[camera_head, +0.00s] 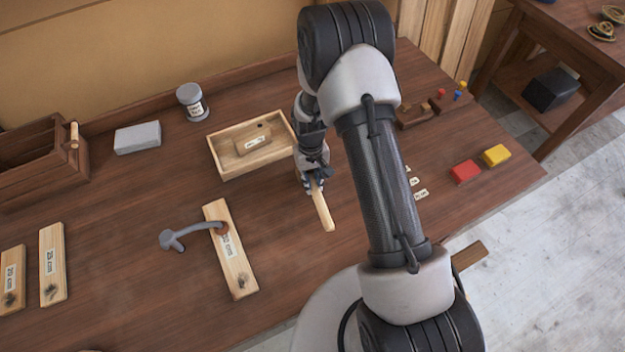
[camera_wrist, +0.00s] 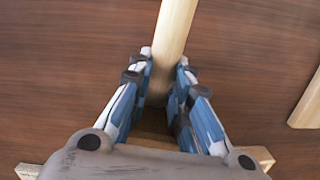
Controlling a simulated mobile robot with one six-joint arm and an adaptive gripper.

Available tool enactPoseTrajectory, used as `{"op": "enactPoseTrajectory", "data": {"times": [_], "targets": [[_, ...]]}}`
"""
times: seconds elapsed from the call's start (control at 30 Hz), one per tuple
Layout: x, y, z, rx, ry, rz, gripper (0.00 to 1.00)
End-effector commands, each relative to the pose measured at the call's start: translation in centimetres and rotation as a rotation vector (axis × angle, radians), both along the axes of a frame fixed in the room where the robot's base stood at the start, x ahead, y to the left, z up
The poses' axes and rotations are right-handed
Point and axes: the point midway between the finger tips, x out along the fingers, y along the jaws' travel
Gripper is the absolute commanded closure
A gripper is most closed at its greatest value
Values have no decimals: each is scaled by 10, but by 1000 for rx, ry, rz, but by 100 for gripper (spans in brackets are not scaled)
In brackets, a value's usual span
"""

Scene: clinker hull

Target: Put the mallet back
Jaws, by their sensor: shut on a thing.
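My gripper (camera_head: 314,183) is shut on a pale wooden handle, which I take to be the mallet's (camera_head: 323,210). The handle's free end points toward the front of the bench in the head view. In the wrist view the handle (camera_wrist: 174,35) runs up from between the fingers (camera_wrist: 160,98). The mallet's head cannot be made out; my gripper and arm cover that end. Pale wood shows behind the gripper at the bottom of the wrist view, but I cannot tell what it belongs to.
A shallow wooden tray (camera_head: 228,172) holding a small labelled block is just left of my gripper. A plank (camera_head: 238,270) with a grey bent tool is nearer. A toolbox (camera_head: 70,178), grey block (camera_head: 137,138) and tin (camera_head: 192,102) stand left; red (camera_head: 466,172) and yellow (camera_head: 496,155) blocks right.

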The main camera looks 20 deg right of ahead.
Motion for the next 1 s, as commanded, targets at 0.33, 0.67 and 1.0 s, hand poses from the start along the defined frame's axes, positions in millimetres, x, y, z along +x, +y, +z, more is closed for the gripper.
{"op": "enactPoseTrajectory", "data": {"times": [0.33, 0.67, 1.0], "targets": [[0, 0, -7, 0, -1, 0, 81], [0, 0, -6, 0, -1, 0, 59], [0, 0, -5, 0, 1, 0, 58]]}}
